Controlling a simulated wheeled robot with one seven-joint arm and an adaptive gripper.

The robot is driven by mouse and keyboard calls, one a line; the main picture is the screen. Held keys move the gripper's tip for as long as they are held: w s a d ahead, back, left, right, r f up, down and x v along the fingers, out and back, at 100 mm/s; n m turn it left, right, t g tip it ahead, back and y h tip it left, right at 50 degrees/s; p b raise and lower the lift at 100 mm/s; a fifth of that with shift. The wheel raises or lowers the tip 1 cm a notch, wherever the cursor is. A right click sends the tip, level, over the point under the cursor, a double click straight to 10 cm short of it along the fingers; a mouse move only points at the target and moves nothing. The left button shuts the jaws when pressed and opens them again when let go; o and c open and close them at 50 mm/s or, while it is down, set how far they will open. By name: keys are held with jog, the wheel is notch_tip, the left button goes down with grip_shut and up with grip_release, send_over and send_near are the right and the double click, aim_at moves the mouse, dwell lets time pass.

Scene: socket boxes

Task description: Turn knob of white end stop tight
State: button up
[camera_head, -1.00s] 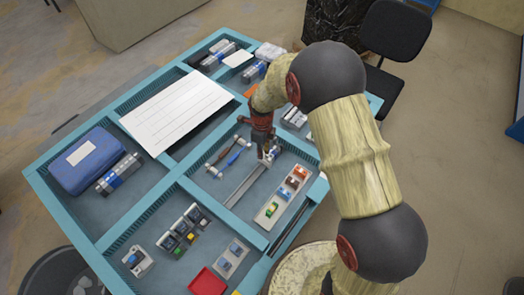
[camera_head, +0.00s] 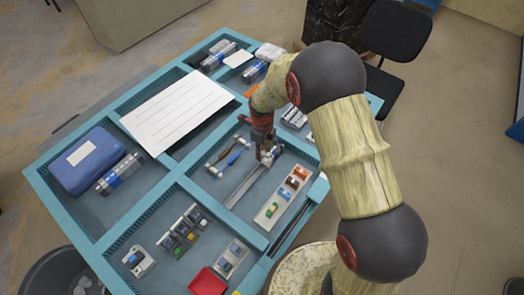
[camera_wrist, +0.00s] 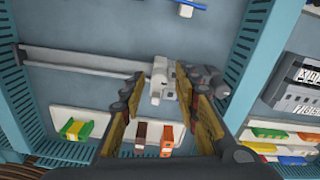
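The white end stop (camera_wrist: 163,82) sits at the right end of a grey metal rail (camera_wrist: 85,61) in the wrist view. Its small round knob faces me but is too small to read. My gripper (camera_wrist: 158,84) is open, with one finger on each side of the end stop. The right finger is close beside it, and whether it touches I cannot tell. A gap shows between the left finger and the end stop. In the head view my gripper (camera_head: 267,153) is low over the far end of the rail (camera_head: 245,186) and partly hides the end stop.
A pale strip (camera_head: 272,209) with green, brown and orange blocks lies beside the rail. Screwdrivers (camera_head: 232,157) lie on its other side. Blue tray walls (camera_wrist: 255,45) stand close on the right. A white sheet (camera_head: 176,110) and blue box (camera_head: 87,160) are farther left.

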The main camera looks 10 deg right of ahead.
dwell(0.3)
notch_tip(320, 180, up, 12)
dwell(0.5)
dwell(0.4)
